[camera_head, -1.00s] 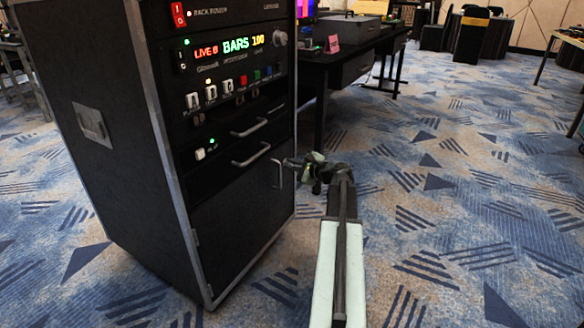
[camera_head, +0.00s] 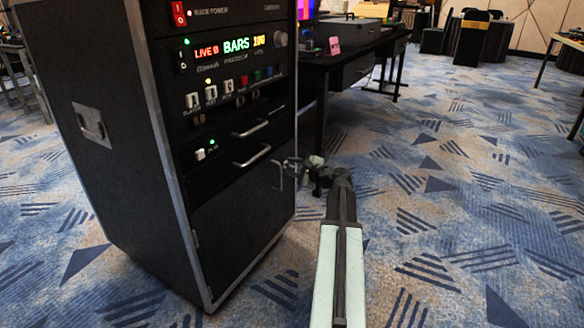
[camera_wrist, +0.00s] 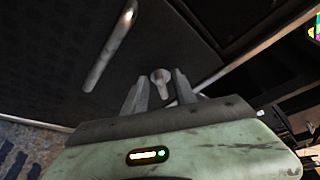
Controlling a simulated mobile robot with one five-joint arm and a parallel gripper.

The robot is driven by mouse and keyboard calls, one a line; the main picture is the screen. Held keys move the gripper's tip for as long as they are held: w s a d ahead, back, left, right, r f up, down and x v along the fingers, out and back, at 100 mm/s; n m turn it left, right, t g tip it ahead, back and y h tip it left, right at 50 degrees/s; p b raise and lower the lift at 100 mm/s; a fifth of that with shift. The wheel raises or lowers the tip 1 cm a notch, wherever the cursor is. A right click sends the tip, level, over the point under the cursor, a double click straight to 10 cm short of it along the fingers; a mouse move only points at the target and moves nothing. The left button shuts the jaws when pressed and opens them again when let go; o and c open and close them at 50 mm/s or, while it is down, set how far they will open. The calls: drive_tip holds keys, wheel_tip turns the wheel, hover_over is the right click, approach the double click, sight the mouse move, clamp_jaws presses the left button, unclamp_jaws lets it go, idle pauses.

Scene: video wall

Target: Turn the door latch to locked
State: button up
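The door (camera_head: 245,215) is the black lower panel of the rack cabinet, with a vertical metal handle (camera_head: 279,174) near its right edge. In the wrist view the handle (camera_wrist: 110,45) is a silver bar left of my gripper. The latch (camera_wrist: 160,80) is a small grey metal turn-piece on the door, with a round end and a narrow stem. My gripper (camera_wrist: 160,90) is open, with one finger on each side of the latch. I cannot tell whether either finger touches it. In the head view my gripper (camera_head: 294,161) is at the door's right edge, and the latch cannot be made out.
Above the door are two drawer handles (camera_head: 251,161) and a control panel with lit displays (camera_head: 228,46), buttons and a red switch. A black desk (camera_head: 350,55) with equipment stands behind. The patterned carpet (camera_head: 450,220) is clear to the right.

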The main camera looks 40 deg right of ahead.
drive_tip(key=shift+s, duration=0.15)
drive_tip(key=p+v, duration=0.1)
drive_tip(key=v, duration=0.6)
drive_tip(key=shift+s+p, duration=0.25)
drive_tip(key=shift+p, duration=0.15)
drive_tip(key=shift+a+r, duration=0.1)
drive_tip(key=shift+a, duration=0.05)
